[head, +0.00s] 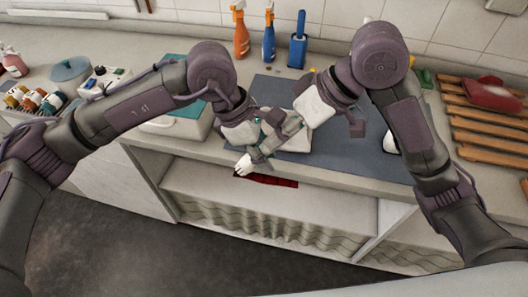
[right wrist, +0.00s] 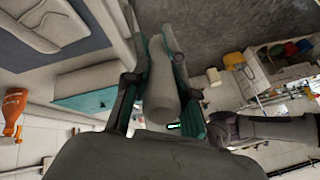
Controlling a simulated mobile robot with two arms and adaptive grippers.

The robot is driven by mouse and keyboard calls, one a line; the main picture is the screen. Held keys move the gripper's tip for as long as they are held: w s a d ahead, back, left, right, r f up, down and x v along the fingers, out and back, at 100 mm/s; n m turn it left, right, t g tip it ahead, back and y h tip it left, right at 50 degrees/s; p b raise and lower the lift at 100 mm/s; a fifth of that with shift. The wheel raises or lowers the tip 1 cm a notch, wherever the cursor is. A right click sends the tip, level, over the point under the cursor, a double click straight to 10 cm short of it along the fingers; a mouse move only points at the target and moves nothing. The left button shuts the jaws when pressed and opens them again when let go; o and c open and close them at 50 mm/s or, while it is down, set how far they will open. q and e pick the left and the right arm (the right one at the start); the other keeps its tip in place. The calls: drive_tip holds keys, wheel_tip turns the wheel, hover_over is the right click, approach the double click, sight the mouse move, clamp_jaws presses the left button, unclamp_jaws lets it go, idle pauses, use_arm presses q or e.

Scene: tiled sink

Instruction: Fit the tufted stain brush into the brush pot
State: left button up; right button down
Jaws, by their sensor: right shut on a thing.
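My right gripper (right wrist: 160,60) is shut on a pale grey-beige rounded piece (right wrist: 160,90), which I take to be the stain brush; it lies between the two teal-padded fingers. Its tufts cannot be made out. In the head view the two grippers overlap over the counter's front edge, with my right gripper (head: 276,138) above and my left gripper (head: 252,160) lower. Whether the left fingers are open or shut cannot be told. I cannot pick out the brush pot for certain; a blue upright holder with a handle (head: 298,48) stands at the wall.
Orange (head: 241,35) and blue (head: 269,38) spray bottles stand at the wall. A grey mat (head: 352,155) covers the middle counter. A wooden rack (head: 485,120) with a red item is at right. A teal-topped box (head: 180,112) and small bottles (head: 35,98) are at left.

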use_arm(q)
drive_tip(key=shift+w, duration=0.1)
clamp_jaws()
use_arm(e)
drive_tip(key=shift+s, duration=0.1)
drive_tip(key=c, duration=0.9)
unclamp_jaws()
drive_tip(key=shift+o, duration=0.2)
